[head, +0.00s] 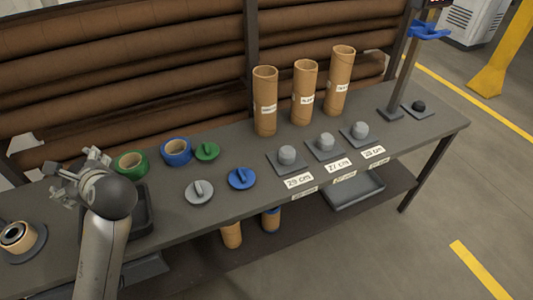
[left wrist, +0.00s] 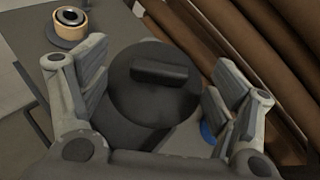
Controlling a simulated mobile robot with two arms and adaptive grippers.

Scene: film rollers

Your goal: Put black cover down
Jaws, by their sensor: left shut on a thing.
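The black cover (left wrist: 152,92) is a round dark disc with a raised bar handle. In the left wrist view it sits between the two fingers of my left gripper (left wrist: 158,100), which is shut on it. In the head view my left gripper (head: 75,178) is over the left part of the grey table (head: 235,215), behind the round dark joint of my arm. The cover cannot be made out there. How high it is above the table is hard to tell. My right gripper is not in view.
A dark tray (head: 146,222) lies beside my left arm. A tape roll (head: 16,236) stands on a round base at far left. Green (head: 132,163) and blue (head: 177,151) rolls, grey (head: 199,193), blue (head: 242,178) and green (head: 207,151) covers, and cardboard tubes (head: 264,100) stand rightward.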

